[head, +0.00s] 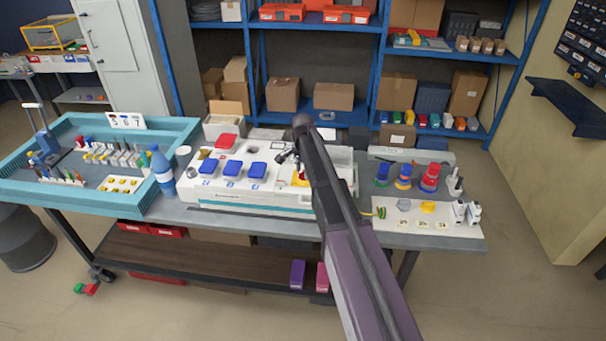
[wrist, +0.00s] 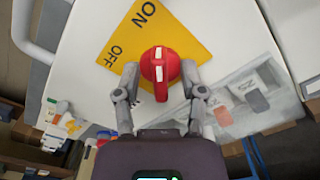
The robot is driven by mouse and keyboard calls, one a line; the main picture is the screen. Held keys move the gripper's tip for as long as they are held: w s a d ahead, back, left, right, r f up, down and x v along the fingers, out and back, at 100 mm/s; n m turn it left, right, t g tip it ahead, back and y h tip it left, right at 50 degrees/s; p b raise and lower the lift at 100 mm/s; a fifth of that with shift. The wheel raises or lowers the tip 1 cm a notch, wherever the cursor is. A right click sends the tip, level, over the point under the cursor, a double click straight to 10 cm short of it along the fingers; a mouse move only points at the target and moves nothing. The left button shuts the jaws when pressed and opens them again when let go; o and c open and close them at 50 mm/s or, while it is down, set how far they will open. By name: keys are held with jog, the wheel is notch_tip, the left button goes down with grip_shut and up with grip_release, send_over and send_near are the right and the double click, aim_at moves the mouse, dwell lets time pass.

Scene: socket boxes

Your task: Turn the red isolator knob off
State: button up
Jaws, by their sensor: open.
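The red isolator knob (wrist: 160,66) sits on a yellow plate (wrist: 190,28) marked ON and OFF in the wrist view. The white stripe on its grip runs nearly upright in that picture, with its upper end nearer the ON side than the OFF word. My gripper (wrist: 159,84) is open, one finger left of the knob and one right of it. I cannot tell whether either finger touches it. In the head view, my gripper (head: 290,157) is over the right part of the white socket box (head: 225,210). A bit of yellow plate (head: 300,182) shows there; my arm hides much of that area.
Blue-lidded sockets (head: 232,168) and a red-lidded one (head: 226,141) stand left of my gripper on the box. A blue bottle (head: 162,172) stands beside the box. Red and blue plugs (head: 429,178) stand to the right on the grey bench.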

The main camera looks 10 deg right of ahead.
grip_shut()
jog(key=shift+n, duration=0.4)
jog(key=n, duration=0.3)
jog(key=shift+s+d+n, duration=0.1)
jog(key=shift+n, duration=0.2)
jog(key=n, duration=0.4)
jog(key=shift+d, duration=0.1)
jog(key=n, duration=0.5)
jog(key=shift+s+d, duration=0.1)
jog(key=n, duration=0.4)
jog(key=shift+n, duration=0.4)
